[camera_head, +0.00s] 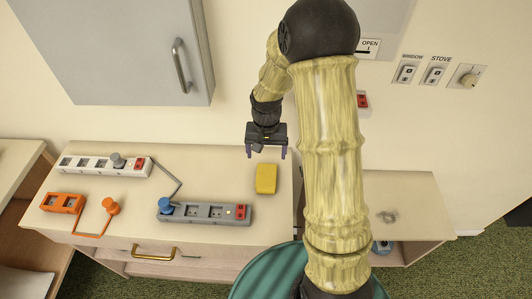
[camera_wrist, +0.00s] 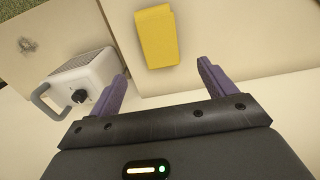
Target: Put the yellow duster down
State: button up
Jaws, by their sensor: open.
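The yellow duster (camera_head: 266,179) lies on the pale counter top (camera_head: 230,160), right of its middle and close to the right edge. My gripper (camera_head: 266,153) is above and just behind the duster, with its fingers spread. In the wrist view the duster (camera_wrist: 157,36) is ahead of my open fingers (camera_wrist: 163,80) and apart from them. Nothing is between the fingers.
A white power strip (camera_head: 104,165), an orange socket block (camera_head: 63,203) and a grey power strip (camera_head: 204,212) with plugs lie on the counter. A grey wall cabinet (camera_head: 125,45) hangs at upper left. A lower surface (camera_head: 405,195) stands at right.

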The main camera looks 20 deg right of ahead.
dwell(0.3)
jog(key=s+r+n+t, duration=0.2)
jog(key=s+r, duration=0.7)
jog(key=s, duration=0.5)
jog(key=shift+s+r+n+t, duration=0.15)
jog(key=shift+r+n+t, duration=0.15)
jog(key=shift+n, duration=0.5)
